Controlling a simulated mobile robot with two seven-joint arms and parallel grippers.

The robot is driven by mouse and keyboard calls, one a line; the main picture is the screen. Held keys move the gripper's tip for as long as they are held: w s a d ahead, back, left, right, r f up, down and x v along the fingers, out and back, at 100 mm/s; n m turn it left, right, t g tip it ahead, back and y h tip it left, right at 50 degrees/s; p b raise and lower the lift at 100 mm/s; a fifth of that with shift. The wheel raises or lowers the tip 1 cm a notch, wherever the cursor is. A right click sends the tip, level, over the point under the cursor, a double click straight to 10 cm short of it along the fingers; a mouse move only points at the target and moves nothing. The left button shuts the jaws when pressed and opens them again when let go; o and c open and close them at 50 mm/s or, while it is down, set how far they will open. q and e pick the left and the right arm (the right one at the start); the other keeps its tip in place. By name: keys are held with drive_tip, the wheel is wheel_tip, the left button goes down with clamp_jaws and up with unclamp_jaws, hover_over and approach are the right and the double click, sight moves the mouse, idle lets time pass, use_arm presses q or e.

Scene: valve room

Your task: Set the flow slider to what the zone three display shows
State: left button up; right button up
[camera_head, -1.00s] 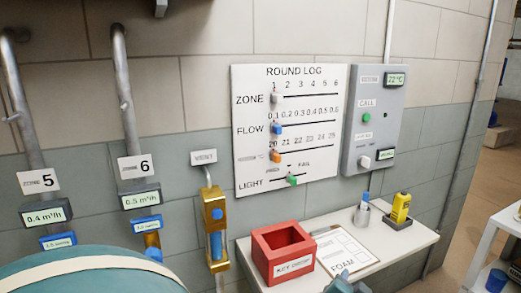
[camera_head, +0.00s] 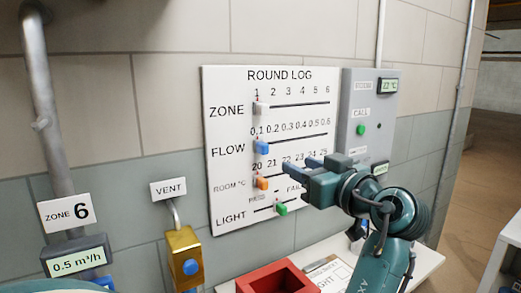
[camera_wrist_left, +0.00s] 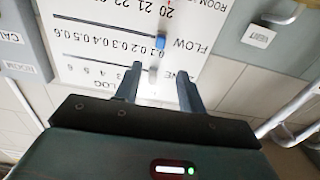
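The white round log board (camera_head: 225,200) hangs on the wall. Its blue flow slider (camera_head: 261,147) sits at the left end of its row, under 0.1. It also shows in the left wrist view (camera_wrist_left: 154,70), where the board appears upside down. My left gripper (camera_head: 297,175) is open and empty, in front of the board's lower right part in the head view. The zone three display and my right gripper are not in view.
The zone slider (camera_head: 262,108), orange room slider (camera_head: 262,183) and green light slider (camera_head: 281,209) are close to the flow slider. A grey call panel (camera_head: 350,110) adjoins the board. The zone 6 display (camera_head: 77,262) reads 0.5 m³/h. A red box (camera_head: 280,280) stands below.

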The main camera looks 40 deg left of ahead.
sight(266, 149)
use_arm(q)
drive_tip(key=p+x, duration=0.3)
drive_tip(key=x, duration=0.9)
drive_tip(key=shift+w+a, duration=0.15)
drive_tip(key=shift+a, duration=0.4)
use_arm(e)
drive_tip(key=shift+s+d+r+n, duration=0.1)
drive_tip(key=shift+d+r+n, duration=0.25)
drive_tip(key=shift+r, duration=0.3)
use_arm(q)
clamp_jaws()
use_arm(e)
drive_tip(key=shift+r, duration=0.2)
